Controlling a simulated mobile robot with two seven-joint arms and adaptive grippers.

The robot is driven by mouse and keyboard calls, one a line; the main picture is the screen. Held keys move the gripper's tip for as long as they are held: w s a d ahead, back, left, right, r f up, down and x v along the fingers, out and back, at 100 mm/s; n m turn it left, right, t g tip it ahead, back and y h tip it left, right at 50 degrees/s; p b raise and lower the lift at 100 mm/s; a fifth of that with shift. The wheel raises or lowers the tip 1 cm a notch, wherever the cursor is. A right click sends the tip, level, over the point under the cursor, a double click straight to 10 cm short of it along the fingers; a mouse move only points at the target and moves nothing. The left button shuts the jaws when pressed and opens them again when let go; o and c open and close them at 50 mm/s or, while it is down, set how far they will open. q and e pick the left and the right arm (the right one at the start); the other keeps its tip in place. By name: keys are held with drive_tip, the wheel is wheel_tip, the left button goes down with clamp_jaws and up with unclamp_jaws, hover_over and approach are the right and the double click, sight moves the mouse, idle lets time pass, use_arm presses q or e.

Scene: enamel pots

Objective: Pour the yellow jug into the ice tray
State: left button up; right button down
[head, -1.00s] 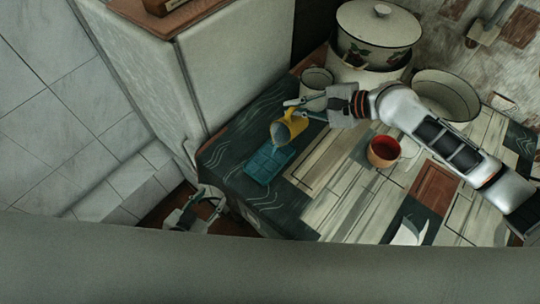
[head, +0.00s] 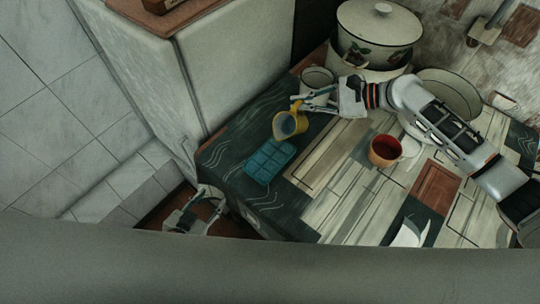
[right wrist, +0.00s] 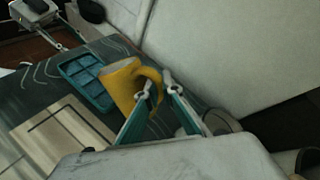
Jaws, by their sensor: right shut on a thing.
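The yellow jug (head: 292,132) is held above the table, close to the ice tray, its mouth facing up toward the head camera. It also shows in the right wrist view (right wrist: 122,84). My right gripper (head: 299,103) is shut on the jug's handle; its fingertips also show in the right wrist view (right wrist: 156,86). The blue ice tray (head: 269,160) lies flat on the dark patterned cloth near the table's left end. Its cells show lighter blue; I cannot tell how full they are. My left gripper (head: 194,207) is open and empty, low beside the table edge.
A grey-white mug (head: 316,80) stands just behind the jug and my right gripper. A large lidded pot (head: 378,40) and a wide bowl (head: 450,92) stand at the back. A red-orange cup (head: 384,152) is right of centre. A white cabinet (head: 235,60) borders the left.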

drive_tip(key=shift+w+d+f+m+g+y+b, duration=0.3)
drive_tip(key=shift+w+f+m+b, duration=0.1)
drive_tip(key=shift+b, duration=0.15)
use_arm(q)
wheel_tip(320, 180, down, 7)
drive_tip(key=s+b, duration=0.1)
drive_tip(key=b, duration=0.3)
wheel_tip(320, 180, up, 10)
drive_tip(key=p, duration=0.9)
drive_tip(key=shift+w+r, duration=0.15)
drive_tip(key=shift+w, duration=0.25)
use_arm(e)
drive_tip(key=w+d+r+m+g+y, duration=0.1)
drive_tip(key=w+r+m+y, duration=0.1)
drive_tip(key=r, duration=0.9)
drive_tip(key=w+d+r+m+y, duration=0.2)
drive_tip(key=w+r+m, duration=0.1)
drive_tip(key=r, duration=0.9)
drive_tip(key=shift+w+d+r+m+g, duration=0.15)
drive_tip(key=shift+d+r+m+g, duration=0.15)
drive_tip(key=shift+g, duration=0.1)
use_arm(q)
drive_tip(key=shift+a, duration=0.1)
use_arm(e)
drive_tip(key=shift+f, duration=0.15)
